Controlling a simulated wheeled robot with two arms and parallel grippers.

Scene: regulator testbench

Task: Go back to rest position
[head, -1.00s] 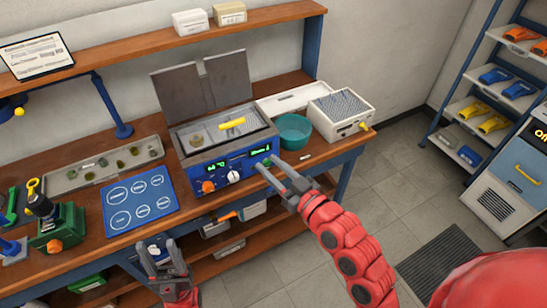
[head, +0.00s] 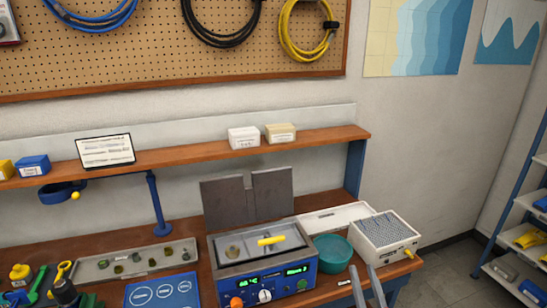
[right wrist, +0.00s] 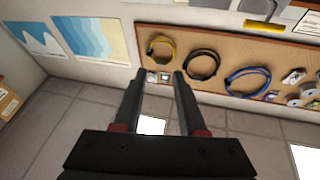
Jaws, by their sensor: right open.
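My right gripper (head: 366,287) shows at the bottom edge of the head view, just in front of the workbench. Only its two grey fingers are in frame. In the right wrist view its fingers (right wrist: 158,92) stand apart with nothing between them. My left gripper is out of view.
A teal bowl (head: 332,252) and a white rack box (head: 381,238) stand right of the device. A blue mat (head: 163,293) and a tray (head: 93,271) lie to its left. A shelf (head: 200,152) runs above. A storage rack (head: 525,205) stands at the far right.

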